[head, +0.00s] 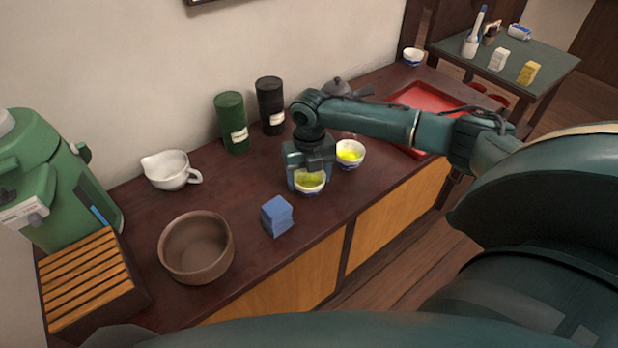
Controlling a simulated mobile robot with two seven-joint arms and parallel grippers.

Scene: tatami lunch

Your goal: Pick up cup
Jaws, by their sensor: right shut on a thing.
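A small white cup (310,188) with yellow-green contents stands at the middle of the dark counter, near its front edge. My right gripper (309,173) reaches down over it from above and is shut on it; the fingers hide part of the cup's rim and back. I cannot tell whether the cup is touching the counter. A second white cup (351,160) with a blue pattern and bright yellow contents stands just right of the gripper. My left gripper is not in view.
A blue block (277,216) and a brown bowl (196,248) lie left of the gripper. A white spouted jug (170,171), green canister (232,122) and black canister (270,105) stand behind. A red tray (424,97) lies at the right. A green dispenser (58,185) and slatted box (82,281) fill the left end.

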